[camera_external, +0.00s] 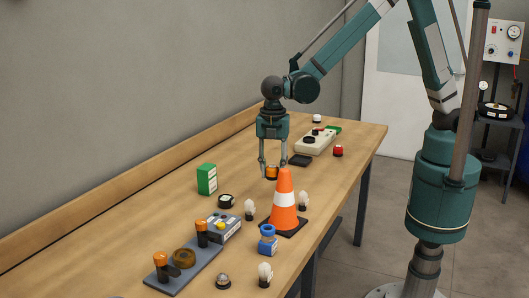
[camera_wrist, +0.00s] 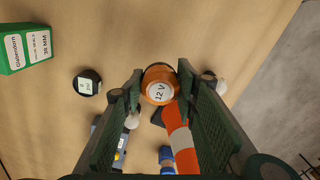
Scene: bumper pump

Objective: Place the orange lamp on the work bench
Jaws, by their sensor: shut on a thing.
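The orange lamp (camera_external: 272,173) is held between the fingers of my gripper (camera_external: 272,170), behind the traffic cone in the external view. In the wrist view the lamp (camera_wrist: 159,84) is round and orange with a white "12 V" label, and the two fingers (camera_wrist: 158,88) close on its sides. The lamp is over the wooden work bench (camera_external: 150,210). I cannot tell whether its underside touches the bench top.
An orange and white cone (camera_external: 285,204) stands close in front of the gripper. A green box (camera_external: 207,179), a dark round gauge (camera_external: 226,201), white bulbs (camera_external: 249,210), a blue part (camera_external: 267,240) and a grey plate (camera_external: 185,268) lie nearby. Bare bench lies at left.

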